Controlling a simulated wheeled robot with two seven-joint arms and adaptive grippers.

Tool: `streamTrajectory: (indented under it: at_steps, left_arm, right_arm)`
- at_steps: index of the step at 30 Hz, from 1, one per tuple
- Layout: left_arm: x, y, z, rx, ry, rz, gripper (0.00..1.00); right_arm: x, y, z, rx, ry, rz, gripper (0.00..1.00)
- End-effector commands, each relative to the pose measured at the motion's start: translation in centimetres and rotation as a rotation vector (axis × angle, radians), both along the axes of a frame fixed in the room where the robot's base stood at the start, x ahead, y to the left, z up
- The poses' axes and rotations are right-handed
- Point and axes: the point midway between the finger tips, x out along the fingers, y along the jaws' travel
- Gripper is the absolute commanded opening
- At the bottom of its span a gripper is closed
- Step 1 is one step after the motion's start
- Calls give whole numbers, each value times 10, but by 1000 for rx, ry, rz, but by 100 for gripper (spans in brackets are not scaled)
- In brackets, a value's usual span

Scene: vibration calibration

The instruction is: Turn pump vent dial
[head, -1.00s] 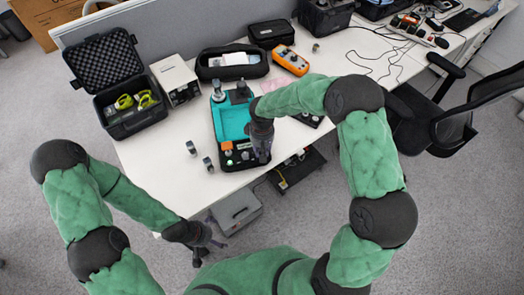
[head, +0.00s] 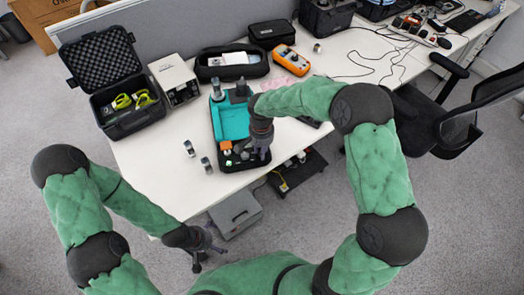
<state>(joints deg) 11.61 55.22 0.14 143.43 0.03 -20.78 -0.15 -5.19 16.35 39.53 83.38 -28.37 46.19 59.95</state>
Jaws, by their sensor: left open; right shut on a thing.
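The pump unit is a black tray with a teal top (head: 234,122) on the white table, with dark cylindrical parts at its far end. An orange block (head: 226,146) sits near its front left corner. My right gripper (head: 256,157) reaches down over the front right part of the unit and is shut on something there. The gripper hides what it holds, so I cannot make out the dial itself. My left gripper (head: 206,250) is open and empty, low in front of the table's front edge.
Two small metal cylinders (head: 189,148) (head: 206,164) stand left of the unit. An open black case (head: 125,103), a beige box (head: 175,82), a black pouch (head: 232,62) and an orange meter (head: 291,60) stand behind. A grey case (head: 236,214) lies below the table.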

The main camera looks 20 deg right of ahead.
Motion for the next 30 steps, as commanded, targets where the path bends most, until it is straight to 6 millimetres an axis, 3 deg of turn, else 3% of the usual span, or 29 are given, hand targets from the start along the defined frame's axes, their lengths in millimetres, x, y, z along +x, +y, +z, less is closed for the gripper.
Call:
streamTrajectory:
  at_steps: [1,12,30]
  left_arm:
    - [0,0,-3,0,0,0,100]
    - [0,0,-7,0,0,0,100]
    - [0,0,-8,0,0,0,100]
  right_arm:
    - [-8,4,-8,2,21,-28,0]
    - [-7,5,-7,2,20,-204,0]
    - [-6,6,-7,2,19,-239,0]
